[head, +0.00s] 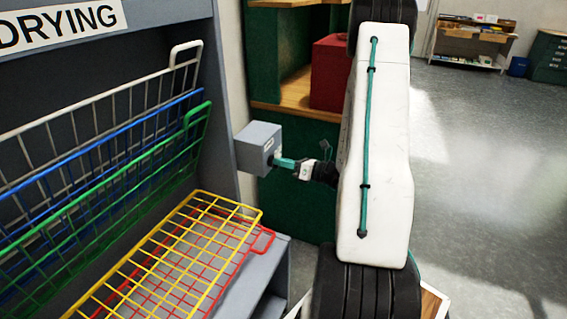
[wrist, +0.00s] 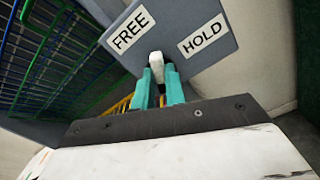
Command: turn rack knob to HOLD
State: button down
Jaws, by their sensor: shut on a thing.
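The rack knob (wrist: 156,62) is a small white piece on the face of a grey box (wrist: 190,60) in the wrist view. A FREE label (wrist: 132,30) is to its upper left and a HOLD label (wrist: 202,38) to its upper right. My gripper (wrist: 158,76) is shut on the knob, one teal finger on each side. Most of the knob is hidden by the fingers, and I cannot tell which label it is set to. In the head view, my gripper (head: 283,164) reaches the grey box (head: 257,146) from the right.
The drying rack (head: 226,120) is left of the box, with white, blue and green wire shelves raised and yellow (head: 190,240) and red ones lower down. A green cabinet (head: 290,190) with a red box (head: 328,75) stands behind. Open floor (head: 490,150) lies to the right.

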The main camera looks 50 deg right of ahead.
jog(key=m, duration=1.2)
jog(key=shift+d+f+m, duration=0.2)
jog(key=shift+f+m, duration=0.05)
jog(key=shift+m, duration=0.15)
dwell(0.3)
jog(key=c, duration=1.4)
grip_release()
jog(key=shift+c, duration=0.2)
jog(key=v, duration=0.7)
jog(key=shift+s+d, duration=0.15)
jog(key=shift+s, duration=0.2)
